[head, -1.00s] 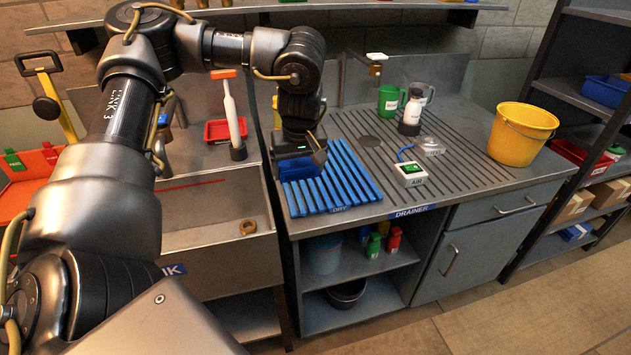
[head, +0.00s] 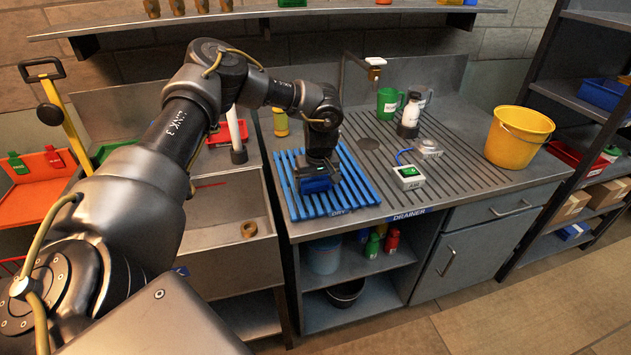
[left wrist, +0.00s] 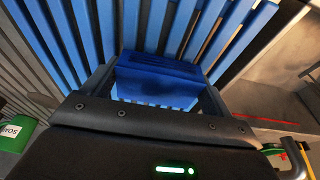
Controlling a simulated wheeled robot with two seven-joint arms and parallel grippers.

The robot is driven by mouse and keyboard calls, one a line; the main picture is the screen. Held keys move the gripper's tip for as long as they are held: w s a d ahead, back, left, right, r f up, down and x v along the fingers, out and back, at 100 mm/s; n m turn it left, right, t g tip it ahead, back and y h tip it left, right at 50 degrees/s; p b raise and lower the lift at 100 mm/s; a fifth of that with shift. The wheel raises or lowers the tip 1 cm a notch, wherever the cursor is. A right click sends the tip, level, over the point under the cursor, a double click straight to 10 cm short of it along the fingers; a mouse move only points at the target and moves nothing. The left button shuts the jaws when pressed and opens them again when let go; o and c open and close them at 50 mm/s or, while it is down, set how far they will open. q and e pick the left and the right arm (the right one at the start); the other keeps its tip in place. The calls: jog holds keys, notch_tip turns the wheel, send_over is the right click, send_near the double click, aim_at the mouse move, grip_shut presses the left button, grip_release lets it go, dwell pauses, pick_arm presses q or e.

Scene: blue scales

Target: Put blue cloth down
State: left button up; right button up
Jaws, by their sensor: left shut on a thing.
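The blue cloth (head: 316,185) is a dark blue folded block held in my left gripper (head: 317,180). The gripper is shut on it and points down over the blue slatted rack (head: 353,186) labelled DRY. In the left wrist view the cloth (left wrist: 160,82) sits between the fingers, with the blue slats (left wrist: 150,22) just beyond it. I cannot tell whether the cloth touches the slats. My right gripper is not in view.
Right of the rack stand a white device with a green button (head: 408,177), a green mug (head: 388,102), a white bottle (head: 410,116) and a yellow bucket (head: 517,137). A faucet (head: 374,66) rises behind. The sink (head: 225,205) lies left.

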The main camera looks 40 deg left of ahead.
pick_arm(q)
jog(key=shift+f, duration=0.4)
